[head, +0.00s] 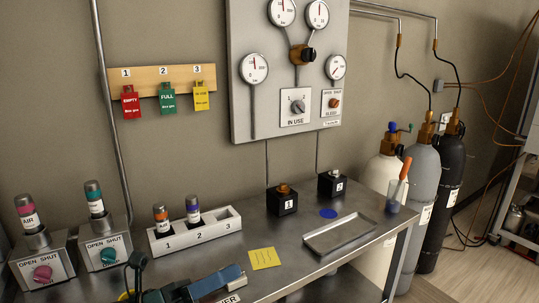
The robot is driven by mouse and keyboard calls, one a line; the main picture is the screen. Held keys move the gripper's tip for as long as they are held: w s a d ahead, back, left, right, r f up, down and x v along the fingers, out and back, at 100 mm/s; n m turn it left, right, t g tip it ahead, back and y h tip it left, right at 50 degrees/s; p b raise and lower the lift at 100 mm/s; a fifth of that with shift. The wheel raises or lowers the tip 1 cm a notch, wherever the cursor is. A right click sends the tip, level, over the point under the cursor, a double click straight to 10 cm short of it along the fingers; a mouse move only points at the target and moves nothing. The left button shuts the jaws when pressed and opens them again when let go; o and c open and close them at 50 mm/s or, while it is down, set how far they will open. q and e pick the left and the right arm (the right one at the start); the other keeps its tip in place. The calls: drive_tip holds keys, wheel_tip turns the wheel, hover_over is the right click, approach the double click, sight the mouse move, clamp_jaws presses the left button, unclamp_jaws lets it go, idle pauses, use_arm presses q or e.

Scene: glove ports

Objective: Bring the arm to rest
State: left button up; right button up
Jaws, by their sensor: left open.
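My left gripper (216,284) shows at the bottom edge of the head view, dark with blue-grey parts. It is open, and I see nothing held in it. It is low over the front of the metal bench (300,240), left of a yellow note (264,258). The rest of my left arm is mostly cut off by the frame. My right gripper is not in view.
A white three-slot rack (222,225) holds two capped cylinders at 1 and 2; slot 3 is empty. AIR (43,262) and OPEN/SHUT (105,250) valve boxes stand left. A metal tray (340,234) and cup (393,204) stand right. Gas cylinders (420,190) stand beyond the bench.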

use_arm(q)
drive_tip(key=a+f+n+t+y, duration=0.4)
drive_tip(key=f+n+t+y, duration=0.7)
drive_tip(key=n, duration=1.2)
drive_tip(key=s+a+f+n+g+y, duration=0.1)
drive_tip(key=s+f+n+g, duration=0.3)
drive_tip(key=f, duration=0.6)
drive_tip(key=s+a+f+n+g+y+p, duration=0.1)
drive_tip(key=s+f+n+g+y, duration=0.3)
drive_tip(key=s+f+n, duration=0.4)
wheel_tip(320, 180, down, 2)
drive_tip(key=shift+s+a+n+g, duration=0.2)
drive_tip(key=shift+a+n+g, duration=0.3)
drive_tip(key=shift+n, duration=0.6)
